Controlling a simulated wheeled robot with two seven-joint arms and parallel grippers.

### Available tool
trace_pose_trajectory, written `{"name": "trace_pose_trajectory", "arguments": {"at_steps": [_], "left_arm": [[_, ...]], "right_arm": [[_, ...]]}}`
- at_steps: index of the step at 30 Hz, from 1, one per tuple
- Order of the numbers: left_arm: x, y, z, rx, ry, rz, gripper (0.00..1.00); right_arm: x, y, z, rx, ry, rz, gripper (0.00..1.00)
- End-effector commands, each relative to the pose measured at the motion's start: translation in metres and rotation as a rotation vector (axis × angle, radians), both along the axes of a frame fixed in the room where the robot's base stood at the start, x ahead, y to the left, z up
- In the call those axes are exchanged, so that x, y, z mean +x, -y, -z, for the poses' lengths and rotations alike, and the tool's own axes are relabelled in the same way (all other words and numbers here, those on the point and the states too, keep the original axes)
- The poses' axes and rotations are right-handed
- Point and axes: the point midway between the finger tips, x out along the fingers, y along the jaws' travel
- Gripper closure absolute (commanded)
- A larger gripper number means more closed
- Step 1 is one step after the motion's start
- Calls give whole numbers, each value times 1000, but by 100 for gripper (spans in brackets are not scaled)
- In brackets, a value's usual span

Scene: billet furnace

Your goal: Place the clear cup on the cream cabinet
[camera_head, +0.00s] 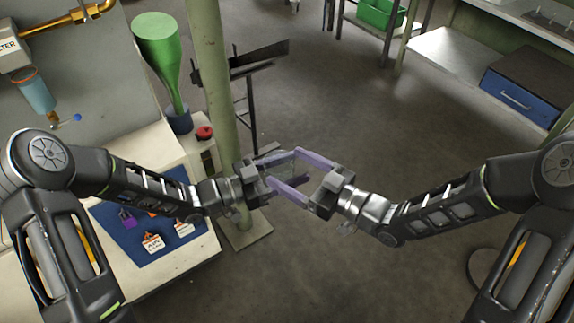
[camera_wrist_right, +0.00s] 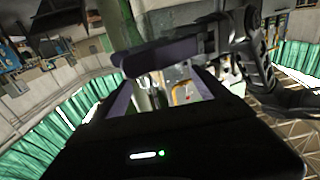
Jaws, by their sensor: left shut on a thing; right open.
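A translucent bluish cup (camera_head: 35,95) hangs under the filter housing on the wall at the far left of the head view. The cream cabinet (camera_head: 150,147) stands below it on the left, its top partly hidden by my left arm. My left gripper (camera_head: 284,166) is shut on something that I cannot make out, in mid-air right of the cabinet. My right gripper (camera_head: 300,178) is open, facing the left one, and their fingers overlap in the picture. I cannot tell whether they touch.
A blue panel (camera_head: 135,252) with tags and a padlock is on the cabinet. A green funnel-shaped thing (camera_head: 160,45), a red button (camera_head: 204,132) and a green post (camera_head: 210,70) stand behind the arms. A blue drawer box (camera_head: 522,90) is at right. The middle floor is clear.

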Motion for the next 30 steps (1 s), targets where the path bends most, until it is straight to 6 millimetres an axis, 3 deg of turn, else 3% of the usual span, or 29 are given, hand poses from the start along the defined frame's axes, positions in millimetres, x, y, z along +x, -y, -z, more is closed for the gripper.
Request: {"name": "trace_pose_trajectory", "arguments": {"at_steps": [5,14,30], "left_arm": [[0,0,0,0,0,0,82],[0,0,0,0,0,0,82],[0,0,0,0,0,0,82]], "right_arm": [[7,-13,0,1,1,-1,16],[9,-14,0,0,0,0,16],[9,-14,0,0,0,0,60]]}}
